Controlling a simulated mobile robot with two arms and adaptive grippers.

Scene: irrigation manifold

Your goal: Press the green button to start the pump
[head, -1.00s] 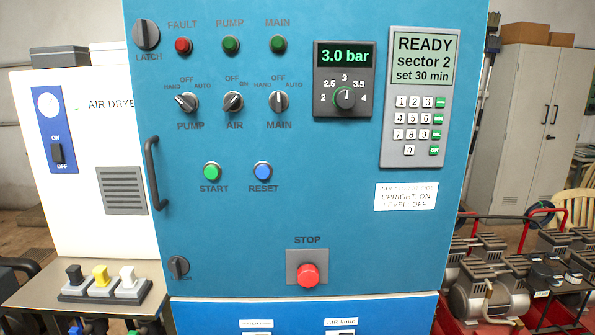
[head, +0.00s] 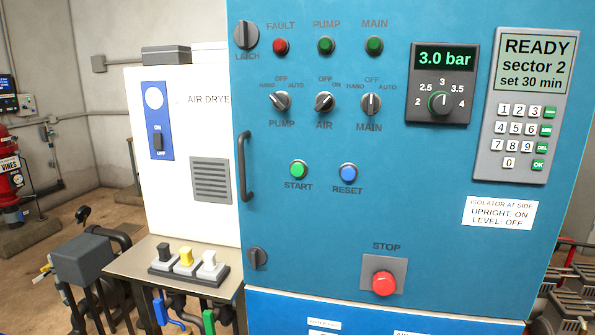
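The green START button (head: 298,170) is on the blue cabinet door (head: 420,215), left of the blue RESET button (head: 348,173). It is in plain sight and nothing touches it. The PUMP selector (head: 280,101) above it points up-left, towards HAND. The PUMP lamp (head: 326,45) is dark green and looks unlit. The display (head: 525,62) reads READY, sector 2, set 30 min. Neither of my grippers is in view.
The red STOP button (head: 383,284) sits low on the door. A door handle (head: 245,167) stands out at its left edge. Left are the white air dryer (head: 205,130) and a small metal table (head: 125,262) with three switches. The space before the buttons is clear.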

